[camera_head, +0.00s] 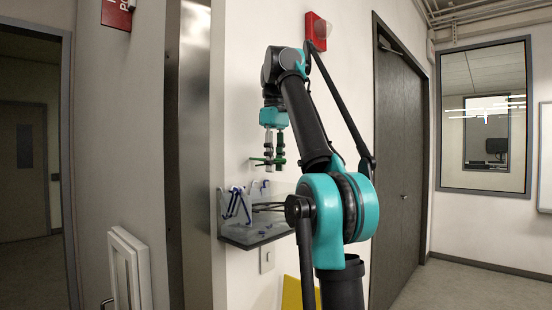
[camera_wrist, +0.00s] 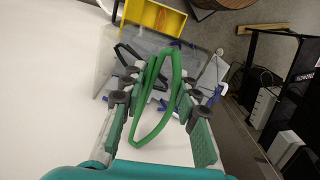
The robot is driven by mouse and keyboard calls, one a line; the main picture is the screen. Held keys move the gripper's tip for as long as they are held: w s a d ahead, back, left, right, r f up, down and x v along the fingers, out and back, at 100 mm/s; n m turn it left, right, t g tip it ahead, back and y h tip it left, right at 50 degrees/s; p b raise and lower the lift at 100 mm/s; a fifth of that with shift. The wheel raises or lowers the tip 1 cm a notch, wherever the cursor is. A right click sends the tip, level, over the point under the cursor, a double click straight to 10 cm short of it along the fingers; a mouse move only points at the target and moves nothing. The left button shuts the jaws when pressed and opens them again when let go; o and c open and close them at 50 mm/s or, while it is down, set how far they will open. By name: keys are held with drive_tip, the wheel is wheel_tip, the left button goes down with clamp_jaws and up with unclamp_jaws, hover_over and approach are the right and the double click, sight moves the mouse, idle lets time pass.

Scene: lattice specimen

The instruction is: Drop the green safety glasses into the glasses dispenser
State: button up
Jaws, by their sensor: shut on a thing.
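The green safety glasses (camera_wrist: 176,66) are between the fingers of my gripper (camera_wrist: 155,97) in the wrist view, and the gripper is shut on them. In the head view my gripper (camera_head: 274,160) points down, with the green glasses (camera_head: 262,160) showing as a thin green shape at its fingertips. The glasses dispenser (camera_head: 240,237) is a clear, open-topped box on the wall, just below the gripper. It holds blue-framed and dark-framed glasses. In the wrist view the dispenser (camera_wrist: 106,62) lies beyond the green glasses, which partly cover it.
A yellow bin (camera_head: 291,293) stands below the dispenser; it also shows at the top of the wrist view (camera_wrist: 163,17). A red wall alarm (camera_head: 317,30) is above my arm. A dark door (camera_head: 400,150) is to the right. A dark rack (camera_wrist: 285,75) stands at the right in the wrist view.

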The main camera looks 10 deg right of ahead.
drive_tip(key=shift+f, duration=0.1)
drive_tip(key=o, duration=1.1)
drive_tip(key=shift+s, duration=0.1)
